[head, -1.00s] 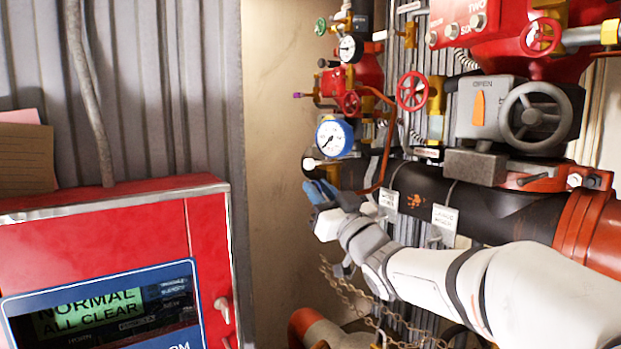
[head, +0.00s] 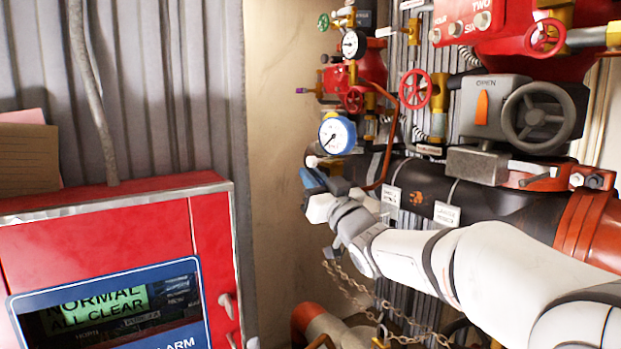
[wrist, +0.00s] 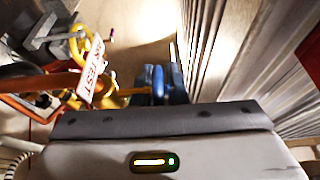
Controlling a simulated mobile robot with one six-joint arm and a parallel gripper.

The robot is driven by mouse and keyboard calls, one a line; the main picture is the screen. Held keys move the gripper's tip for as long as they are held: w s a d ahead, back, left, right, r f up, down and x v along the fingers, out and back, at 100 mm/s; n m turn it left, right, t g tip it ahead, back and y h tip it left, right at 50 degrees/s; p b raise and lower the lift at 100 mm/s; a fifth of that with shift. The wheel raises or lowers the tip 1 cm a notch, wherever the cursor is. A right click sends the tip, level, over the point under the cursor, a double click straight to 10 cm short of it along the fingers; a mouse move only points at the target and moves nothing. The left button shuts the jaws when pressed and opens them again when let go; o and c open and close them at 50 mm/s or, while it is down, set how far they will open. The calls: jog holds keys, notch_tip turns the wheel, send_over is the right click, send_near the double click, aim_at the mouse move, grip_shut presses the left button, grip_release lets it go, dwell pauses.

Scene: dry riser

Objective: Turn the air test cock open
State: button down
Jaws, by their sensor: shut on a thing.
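The air test cock shows in the wrist view as a brass-yellow fitting (wrist: 130,92) with a white tag (wrist: 92,72) lettered in red, partly reading "TEST". A blue lever (wrist: 158,78) stands between my gripper's dark blue fingers (wrist: 158,88). My gripper is shut on this lever. In the head view, my gripper (head: 313,180) is at the left end of the black pipe, below the blue-rimmed gauge. The lever cannot be made out clearly there, and my gripper covers much of the cock. How far the lever is turned cannot be told.
A blue-rimmed gauge (head: 337,135) sits just above my gripper. Red handwheels (head: 415,90) and a grey gearbox valve (head: 500,110) are to the right. The black pipe (head: 425,185) runs behind my arm. A chain (head: 350,285) hangs below. A red alarm panel (head: 110,220) stands left.

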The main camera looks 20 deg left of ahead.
jog(key=shift+r+g+p, duration=0.1)
jog(key=shift+g+p, duration=0.2)
jog(key=shift+p, duration=0.45)
jog(key=g+h+p, duration=0.1)
jog(key=h+p, duration=0.1)
jog(key=p, duration=0.3)
jog(key=f+g+h+p, duration=0.1)
jog(key=g+p, duration=0.1)
jog(key=p, duration=0.4)
jog(key=g+h+p, duration=0.1)
jog(key=h+p, duration=0.1)
jog(key=p, duration=0.3)
jog(key=shift+w+a+f+h, duration=0.25)
jog(key=shift+h, duration=0.05)
jog(key=shift+f+g+p, duration=0.15)
jog(key=shift+g+p, duration=0.15)
jog(key=shift+p, duration=0.05)
